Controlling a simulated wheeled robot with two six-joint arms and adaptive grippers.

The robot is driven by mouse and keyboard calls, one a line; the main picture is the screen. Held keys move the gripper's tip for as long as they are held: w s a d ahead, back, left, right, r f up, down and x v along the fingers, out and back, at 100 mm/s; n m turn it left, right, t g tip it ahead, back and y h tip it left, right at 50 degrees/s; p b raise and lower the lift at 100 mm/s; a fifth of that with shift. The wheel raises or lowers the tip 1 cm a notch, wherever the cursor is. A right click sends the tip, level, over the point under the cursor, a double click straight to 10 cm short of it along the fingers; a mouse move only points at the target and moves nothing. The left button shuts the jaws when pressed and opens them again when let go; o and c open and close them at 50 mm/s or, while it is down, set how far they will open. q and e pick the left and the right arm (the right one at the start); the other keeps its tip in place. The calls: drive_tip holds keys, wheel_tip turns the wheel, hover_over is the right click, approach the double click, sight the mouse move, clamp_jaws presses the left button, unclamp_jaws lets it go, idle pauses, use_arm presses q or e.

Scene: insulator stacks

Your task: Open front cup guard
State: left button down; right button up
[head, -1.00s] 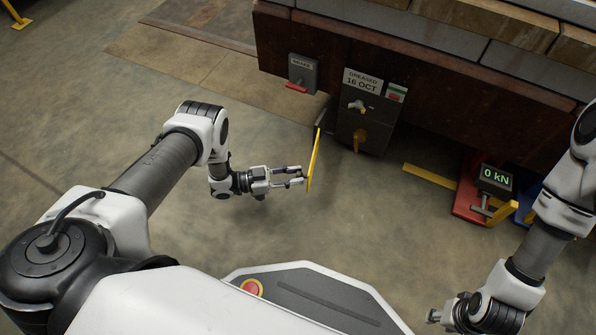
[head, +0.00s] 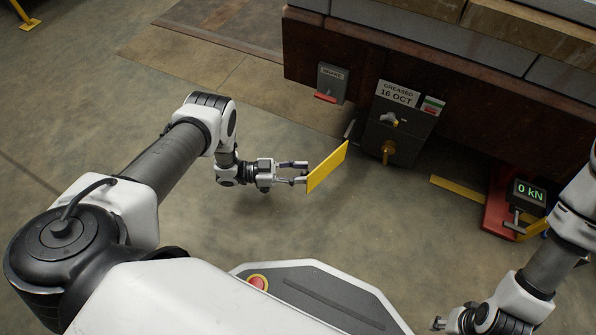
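A flat yellow panel (head: 328,167), which looks like the front cup guard, stands swung out in front of a dark box. A short grey bracket (head: 349,129) shows at its upper right end, toward the box. The dark box (head: 372,137) is uncovered and shows a silvery tap-like fitting (head: 391,120) and a brass fitting (head: 388,152). My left gripper (head: 304,172) is left of the panel, fingers apart. Its lower fingertip is at the panel's left edge; I cannot tell whether it touches. My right gripper (head: 439,324) is at the bottom right, small and partly hidden by its arm.
A grey box with a red lever (head: 332,83) hangs left of the dark box. A yellow floor strip (head: 458,189) and a red stand with a "0 kN" display (head: 528,192) are at right. The floor in front of my base is clear.

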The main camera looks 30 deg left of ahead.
use_arm(q)
drive_tip(key=shift+w+d+r, duration=0.15)
drive_tip(key=shift+w+r, duration=0.1)
drive_tip(key=shift+w, duration=0.45)
drive_tip(key=c, duration=1)
unclamp_jaws()
drive_tip(key=shift+o, duration=0.2)
drive_tip(key=shift+w+d, duration=0.1)
drive_tip(key=shift+w, duration=0.05)
drive_tip(key=shift+s+a, duration=0.2)
drive_tip(key=v, duration=1.2)
drive_tip(key=shift+s+f, duration=0.2)
drive_tip(key=shift+s, duration=0.1)
drive_tip(key=shift+d, duration=0.1)
